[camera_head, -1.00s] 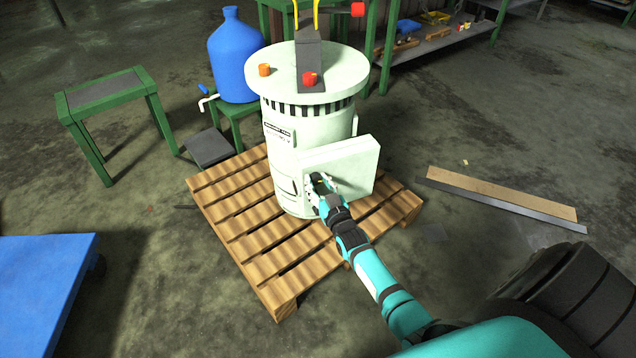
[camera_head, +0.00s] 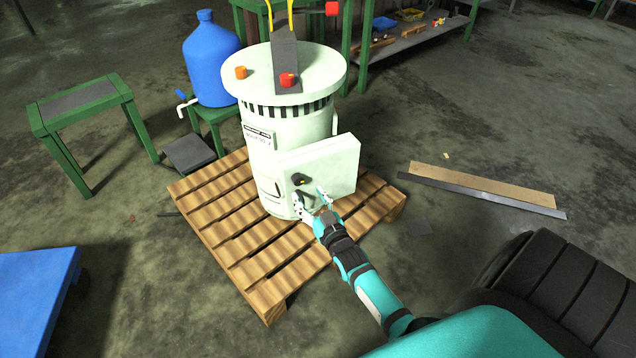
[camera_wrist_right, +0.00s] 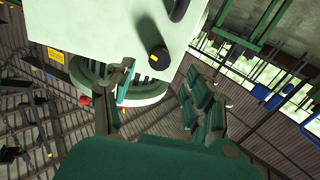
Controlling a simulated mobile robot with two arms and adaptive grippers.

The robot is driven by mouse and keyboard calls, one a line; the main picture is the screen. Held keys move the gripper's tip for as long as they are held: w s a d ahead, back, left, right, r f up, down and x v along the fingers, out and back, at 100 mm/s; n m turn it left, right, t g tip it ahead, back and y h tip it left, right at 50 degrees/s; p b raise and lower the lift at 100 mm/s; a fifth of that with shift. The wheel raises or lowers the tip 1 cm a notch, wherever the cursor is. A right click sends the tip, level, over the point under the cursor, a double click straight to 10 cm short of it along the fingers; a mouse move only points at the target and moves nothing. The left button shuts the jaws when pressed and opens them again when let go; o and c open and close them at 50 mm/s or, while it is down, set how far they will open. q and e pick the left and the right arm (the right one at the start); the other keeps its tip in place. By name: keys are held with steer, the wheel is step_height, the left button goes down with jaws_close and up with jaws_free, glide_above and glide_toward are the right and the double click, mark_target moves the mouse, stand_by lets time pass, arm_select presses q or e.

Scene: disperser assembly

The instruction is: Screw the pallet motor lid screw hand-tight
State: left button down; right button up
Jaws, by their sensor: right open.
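The pale motor (camera_head: 287,145) stands upright on the wooden pallet (camera_head: 235,247). Its flat, box-like lid (camera_head: 335,165) is on the front side. A dark knob-like screw (camera_head: 299,180) sits at the lid's left part. It also shows in the right wrist view (camera_wrist_right: 158,57) as a dark round knob against the pale lid. My right gripper (camera_head: 313,198) is open and empty, just below and in front of the screw, with its fingers apart. The fingers look clear of the screw. How deep the screw is seated cannot be told. My left gripper is not in view.
A blue bottle (camera_head: 211,62) stands on a green stand behind the motor's left side. A green table (camera_head: 83,98) is at left, a blue platform (camera_head: 38,290) at lower left. A long board (camera_head: 485,186) lies on the floor at right. Floor right of the pallet is mostly clear.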

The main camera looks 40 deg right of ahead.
steer(key=s, duration=0.2)
steer(key=s+a, duration=0.1)
steer(key=s, duration=0.2)
steer(key=shift+s+a, duration=0.1)
steer(key=shift+s, duration=0.25)
